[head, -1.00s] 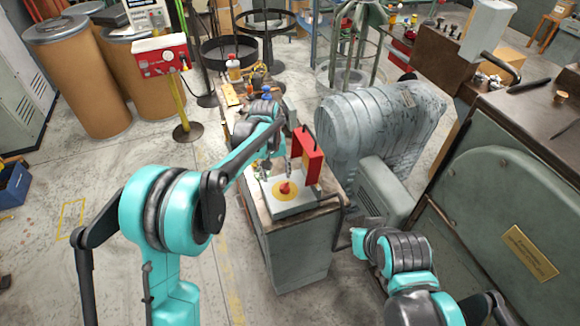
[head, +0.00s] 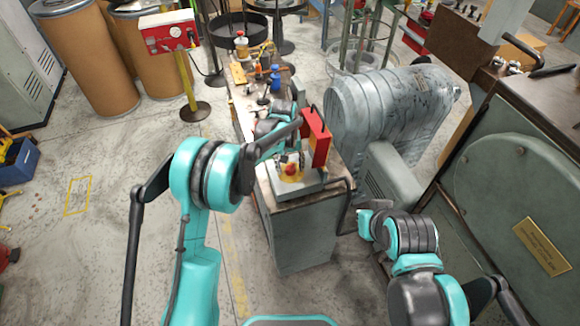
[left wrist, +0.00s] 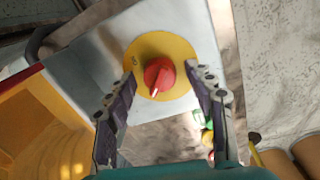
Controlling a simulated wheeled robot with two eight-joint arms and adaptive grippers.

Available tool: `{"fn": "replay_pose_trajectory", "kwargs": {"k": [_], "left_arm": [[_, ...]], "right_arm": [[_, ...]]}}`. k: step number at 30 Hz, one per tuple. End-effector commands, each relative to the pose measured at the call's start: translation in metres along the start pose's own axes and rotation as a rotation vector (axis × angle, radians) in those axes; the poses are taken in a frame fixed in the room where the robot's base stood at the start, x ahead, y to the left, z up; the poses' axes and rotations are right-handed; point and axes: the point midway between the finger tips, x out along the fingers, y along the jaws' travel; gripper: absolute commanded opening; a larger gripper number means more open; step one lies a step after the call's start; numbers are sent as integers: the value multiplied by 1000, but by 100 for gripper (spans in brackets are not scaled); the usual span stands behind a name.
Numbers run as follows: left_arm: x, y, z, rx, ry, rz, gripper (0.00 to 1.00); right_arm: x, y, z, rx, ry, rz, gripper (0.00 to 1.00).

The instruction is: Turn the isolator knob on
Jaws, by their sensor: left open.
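The isolator knob (head: 291,169) is red and sits on a round yellow plate on a light grey box (head: 312,187) at the near end of the bench. In the left wrist view the knob (left wrist: 159,76) is in the middle, with the yellow plate (left wrist: 178,46) around it and a mark at the plate's left. My left gripper (head: 288,159) is over the box. Its fingers (left wrist: 160,100) are apart, one on each side of the knob, and no contact with it shows. My right gripper (head: 368,212) is low at the right, away from the box; its fingers are unclear.
Bottles (head: 275,78) and tools are along the bench. A large grey ribbed machine part (head: 385,110) is to the right. A red control box (head: 168,32) stands on a yellow post at the back left.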

Motion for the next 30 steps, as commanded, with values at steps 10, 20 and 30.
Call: {"fn": "replay_pose_trajectory", "kwargs": {"k": [10,20,30], "left_arm": [[0,0,0,0,0,0,4],[0,0,0,42,-3,0,4],[0,0,-1,269,-19,0,4]], "right_arm": [[0,0,0,0,0,0,0],[0,0,0,0,0,0,0],[2,0,1,0,0,0,0]]}}
